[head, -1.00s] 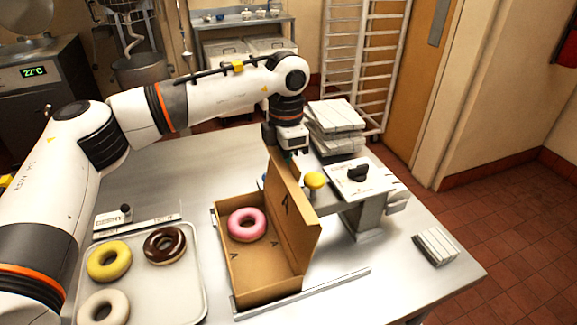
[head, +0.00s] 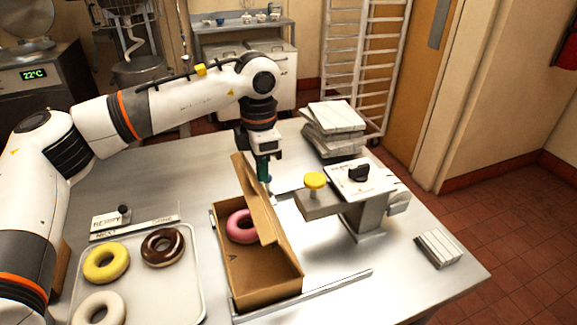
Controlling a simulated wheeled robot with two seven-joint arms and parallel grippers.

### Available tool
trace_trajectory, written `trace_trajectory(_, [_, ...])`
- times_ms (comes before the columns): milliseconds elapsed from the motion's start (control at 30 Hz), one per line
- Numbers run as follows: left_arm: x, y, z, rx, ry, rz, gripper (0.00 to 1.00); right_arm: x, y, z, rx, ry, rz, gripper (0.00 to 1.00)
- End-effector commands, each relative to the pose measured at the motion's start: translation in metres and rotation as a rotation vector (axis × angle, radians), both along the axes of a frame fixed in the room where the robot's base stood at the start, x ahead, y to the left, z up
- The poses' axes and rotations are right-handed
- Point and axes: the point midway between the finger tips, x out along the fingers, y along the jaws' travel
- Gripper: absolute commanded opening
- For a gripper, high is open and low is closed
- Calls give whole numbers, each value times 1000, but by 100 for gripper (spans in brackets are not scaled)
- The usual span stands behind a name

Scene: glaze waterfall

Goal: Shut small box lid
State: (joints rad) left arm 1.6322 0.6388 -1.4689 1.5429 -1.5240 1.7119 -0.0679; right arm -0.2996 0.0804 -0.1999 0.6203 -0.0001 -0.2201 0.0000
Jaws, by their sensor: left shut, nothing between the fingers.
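The small cardboard box (head: 262,277) stands on the steel table with a pink donut (head: 240,226) inside. Its lid (head: 257,199) is hinged along the right side and leans inward over the box, partly covering the donut. The box is still partly open at the front. My left gripper (head: 267,185) is shut and empty, pointing down beside the lid's outer face near its back end. Whether the fingertips touch the lid is hard to tell. My right gripper is not in view.
A tray (head: 190,290) with a yellow donut (head: 106,262), a chocolate donut (head: 163,246) and a pale donut (head: 99,309) lies left of the box. A device with a yellow knob (head: 314,180) stands close on the right. A metal rail (head: 335,286) lies in front.

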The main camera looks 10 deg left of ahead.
Motion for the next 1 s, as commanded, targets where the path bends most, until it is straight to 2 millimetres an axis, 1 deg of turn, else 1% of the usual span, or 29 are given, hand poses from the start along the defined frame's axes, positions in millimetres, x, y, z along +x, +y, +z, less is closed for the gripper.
trace_trajectory(567, [-16,24,0,0,-1,0,0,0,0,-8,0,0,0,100])
trace_trajectory(1000, [-16,24,0,0,-1,0,0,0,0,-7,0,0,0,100])
